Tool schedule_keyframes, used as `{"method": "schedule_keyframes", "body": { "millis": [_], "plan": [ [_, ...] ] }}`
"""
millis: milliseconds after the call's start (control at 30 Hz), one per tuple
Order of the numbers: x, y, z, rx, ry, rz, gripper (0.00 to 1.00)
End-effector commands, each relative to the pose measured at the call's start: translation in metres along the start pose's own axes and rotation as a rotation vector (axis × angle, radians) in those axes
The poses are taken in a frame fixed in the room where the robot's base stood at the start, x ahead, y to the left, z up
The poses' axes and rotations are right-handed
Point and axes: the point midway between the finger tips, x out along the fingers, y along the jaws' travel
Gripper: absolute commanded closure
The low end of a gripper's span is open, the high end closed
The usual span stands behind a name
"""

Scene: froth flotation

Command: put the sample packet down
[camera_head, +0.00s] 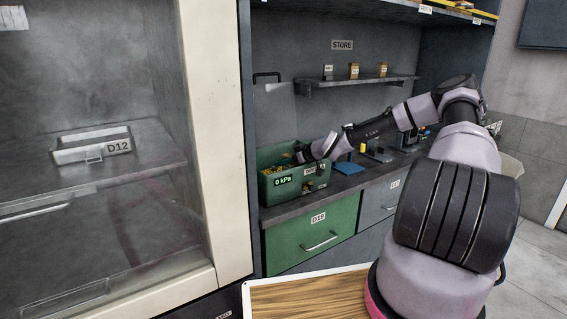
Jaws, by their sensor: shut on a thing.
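My arm reaches away to the counter at the back. My gripper (301,154) is at its far end, small in the view, over the rear right part of a green box (281,189) marked "0 kPa". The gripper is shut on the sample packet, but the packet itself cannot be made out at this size. Small yellow items show inside the box, left of the gripper. Whether the packet touches the box or its contents cannot be told.
A blue block (349,167) and other small items stand on the counter right of the box. A shelf (360,81) above holds small packages. A cabinet (228,130) at left contains a tray (82,151) marked D12. A wooden top (305,298) is in front.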

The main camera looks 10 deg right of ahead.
Motion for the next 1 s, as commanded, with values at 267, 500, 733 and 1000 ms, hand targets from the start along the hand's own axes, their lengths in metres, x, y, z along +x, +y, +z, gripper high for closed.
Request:
{"method": "schedule_keyframes", "body": {
  "millis": [267, 500, 733, 1000],
  "plan": [
    [0.004, 0.000, 0.008, 0.001, 0.000, 0.000, 1.00],
    [0.006, -0.001, 0.012, 0.001, -0.004, -0.001, 0.41],
    [0.006, -0.002, 0.014, 0.002, -0.006, -0.003, 0.38],
    [-0.003, -0.001, 0.002, 0.001, -0.006, -0.003, 0.38]
  ]
}}
